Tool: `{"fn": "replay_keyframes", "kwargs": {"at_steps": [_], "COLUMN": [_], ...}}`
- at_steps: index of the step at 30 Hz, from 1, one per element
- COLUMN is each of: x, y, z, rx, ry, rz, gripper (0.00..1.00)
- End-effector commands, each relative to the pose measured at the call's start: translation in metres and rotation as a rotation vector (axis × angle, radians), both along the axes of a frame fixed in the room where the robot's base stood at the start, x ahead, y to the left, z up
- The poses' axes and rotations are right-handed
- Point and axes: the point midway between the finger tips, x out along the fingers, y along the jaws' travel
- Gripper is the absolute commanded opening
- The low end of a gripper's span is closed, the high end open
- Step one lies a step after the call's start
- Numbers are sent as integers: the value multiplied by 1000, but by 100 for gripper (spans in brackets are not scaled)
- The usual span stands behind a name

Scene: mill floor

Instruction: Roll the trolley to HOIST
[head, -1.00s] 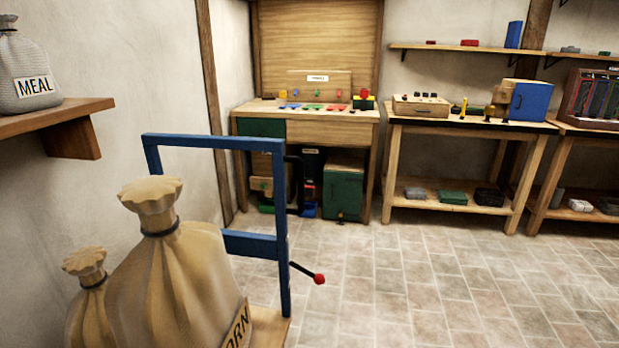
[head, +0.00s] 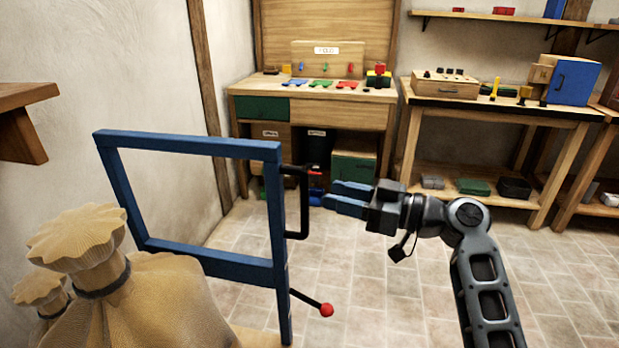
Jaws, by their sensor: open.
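The trolley stands at the left, seen by its blue upright frame (head: 190,146) with a black handle (head: 303,203) on its right post. A red-knobbed lever (head: 326,310) sticks out low on the same post. A large tied sack (head: 165,295) and a smaller sack (head: 40,292) ride on it; the trolley's deck and wheels are mostly hidden. My gripper (head: 328,196) has come in from the right, its blue fingers pointing left toward the black handle. It is open and empty, apparently just short of the handle. No HOIST sign is readable.
A wooden workbench (head: 330,113) with coloured parts stands behind the trolley. A second bench (head: 490,107) with a blue box (head: 572,80) stands at the back right. A wall shelf (head: 22,97) juts out at the left. The tiled floor (head: 400,300) at the right is clear.

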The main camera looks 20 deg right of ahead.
Motion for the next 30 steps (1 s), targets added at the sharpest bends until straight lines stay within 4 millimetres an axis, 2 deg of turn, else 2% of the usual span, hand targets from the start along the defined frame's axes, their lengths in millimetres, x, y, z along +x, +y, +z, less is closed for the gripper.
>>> {"fn": "replay_keyframes", "kwargs": {"at_steps": [5,16,21,29,30], "x": [11,50,57,58,58], "y": [10,46,52,53,53], "z": [3,3,2,1,1], "rx": [0,0,1,1,0], "ry": [-4,-4,-4,-4,-3], "rz": [9,7,5,4,4], "gripper": [41,41,41,41,37]}}
